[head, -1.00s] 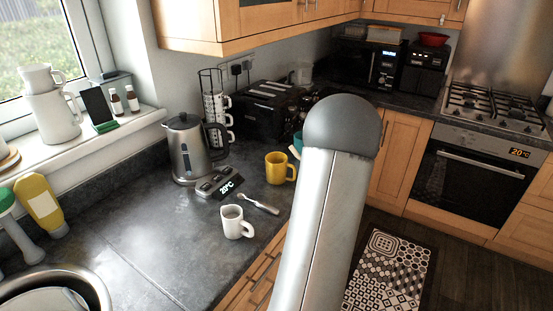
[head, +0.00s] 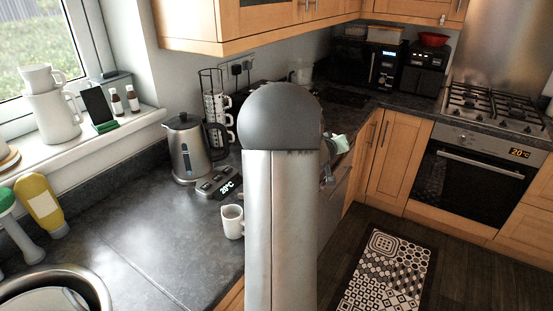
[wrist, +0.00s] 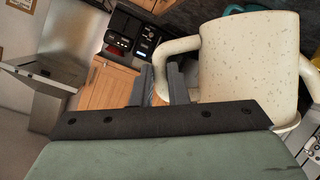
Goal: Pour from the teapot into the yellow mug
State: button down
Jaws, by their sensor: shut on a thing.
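A large cream speckled pot (wrist: 250,60), which I take for the teapot, fills the right of the wrist view. Its handle (wrist: 178,47) curves from its left side down to my gripper (wrist: 161,72). The gripper's dark fingers are shut on this handle. In the head view my arm hides the yellow mug and the pot.
A white mug (head: 232,222) stands on the dark counter (head: 130,235), beside my arm. Behind it are a scale (head: 222,186) and a steel kettle (head: 187,150). A mug rack (head: 212,95) stands farther back.

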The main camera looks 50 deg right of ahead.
jog(key=shift+w+a+r+n, duration=0.2)
jog(key=shift+w+r, duration=0.25)
jog(key=shift+r, duration=0.35)
jog(key=shift+w+a+r+n, duration=0.1)
jog(key=shift+w+r+n, duration=0.1)
jog(key=shift+w+r, duration=0.4)
dwell(1.7)
jog(key=shift+s+r, duration=0.15)
jog(key=shift+s, duration=0.1)
jog(key=s+d+f+m+t, duration=0.1)
jog(key=s+f+m, duration=0.1)
jog(key=f, duration=0.4)
jog(key=s+d+f+m+t+y, duration=0.1)
jog(key=s+f+m, duration=0.2)
jog(key=f, duration=0.3)
jog(key=shift+s+d+t, duration=0.3)
jog(key=shift+s, duration=0.6)
